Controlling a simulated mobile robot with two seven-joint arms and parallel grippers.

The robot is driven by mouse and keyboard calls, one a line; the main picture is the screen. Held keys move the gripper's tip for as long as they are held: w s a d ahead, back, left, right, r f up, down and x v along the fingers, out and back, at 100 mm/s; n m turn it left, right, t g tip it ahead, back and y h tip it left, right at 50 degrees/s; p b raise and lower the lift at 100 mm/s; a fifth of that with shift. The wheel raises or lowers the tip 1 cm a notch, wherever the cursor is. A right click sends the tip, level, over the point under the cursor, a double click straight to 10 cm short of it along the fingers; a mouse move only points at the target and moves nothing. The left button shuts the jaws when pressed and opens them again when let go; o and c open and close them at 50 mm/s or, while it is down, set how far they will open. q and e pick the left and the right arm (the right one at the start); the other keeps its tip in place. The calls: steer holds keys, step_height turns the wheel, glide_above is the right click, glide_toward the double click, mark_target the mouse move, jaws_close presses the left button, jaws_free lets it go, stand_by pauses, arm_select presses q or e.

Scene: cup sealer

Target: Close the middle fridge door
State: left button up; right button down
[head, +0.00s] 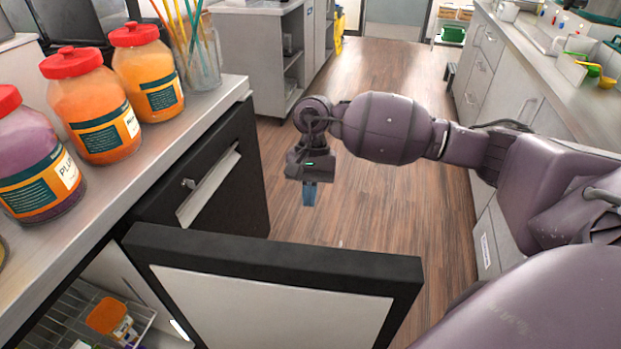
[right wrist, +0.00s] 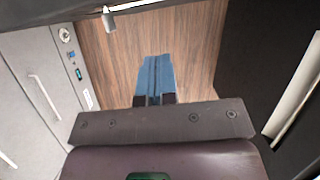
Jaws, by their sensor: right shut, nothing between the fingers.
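The open fridge door (head: 275,305) stands swung out from the counter in the head view, with a black frame and a pale inner panel. Its fridge compartment shows a wire shelf (head: 75,318) at the lower left. Another black fridge door (head: 225,190) with a pale handle lies flush along the counter front beyond it. My right gripper (head: 310,195) hangs over the floor beyond the open door and right of the flush door, fingers down and apart from both. Its blue fingers (right wrist: 155,75) are together and empty in the right wrist view. My left gripper is not in view.
Jars with red lids (head: 92,105) and a glass of straws (head: 195,55) stand on the left counter (head: 215,100). A drawer counter (head: 530,75) lines the right. The wooden floor (head: 400,215) between is clear.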

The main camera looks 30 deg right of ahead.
steer(key=s+a+f+p, duration=0.1)
steer(key=s+a+f, duration=0.2)
steer(key=s, duration=0.1)
steer(key=shift+a+f, duration=0.3)
steer(key=shift+f, duration=0.1)
steer(key=shift+s+a, duration=0.1)
steer(key=shift+s, duration=0.05)
stand_by(0.3)
